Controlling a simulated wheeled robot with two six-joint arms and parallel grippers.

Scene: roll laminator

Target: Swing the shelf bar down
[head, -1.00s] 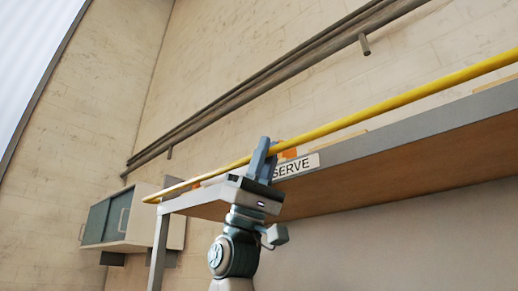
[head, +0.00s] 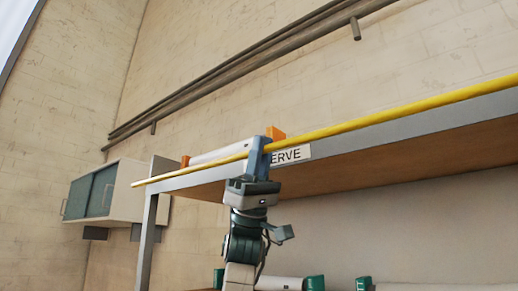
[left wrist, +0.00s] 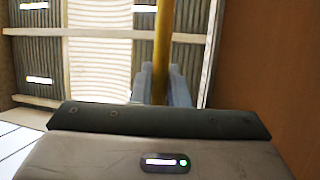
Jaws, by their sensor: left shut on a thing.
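The yellow shelf bar (head: 380,117) runs along the front edge of the high shelf, from the upper right down to a free end at the left. My left gripper (head: 260,150) is shut on the bar, close to the label ending in "ERVE". In the left wrist view the bar (left wrist: 163,50) passes between the fingers (left wrist: 162,85). The bar now sits close to the shelf's front edge (head: 345,140). My right gripper is in neither view.
A white roll with orange ends (head: 220,153) lies on the shelf behind the bar. More rolls with green ends (head: 315,283) show below. A wall cabinet (head: 105,190) hangs at the left, and pipes (head: 230,80) run along the wall.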

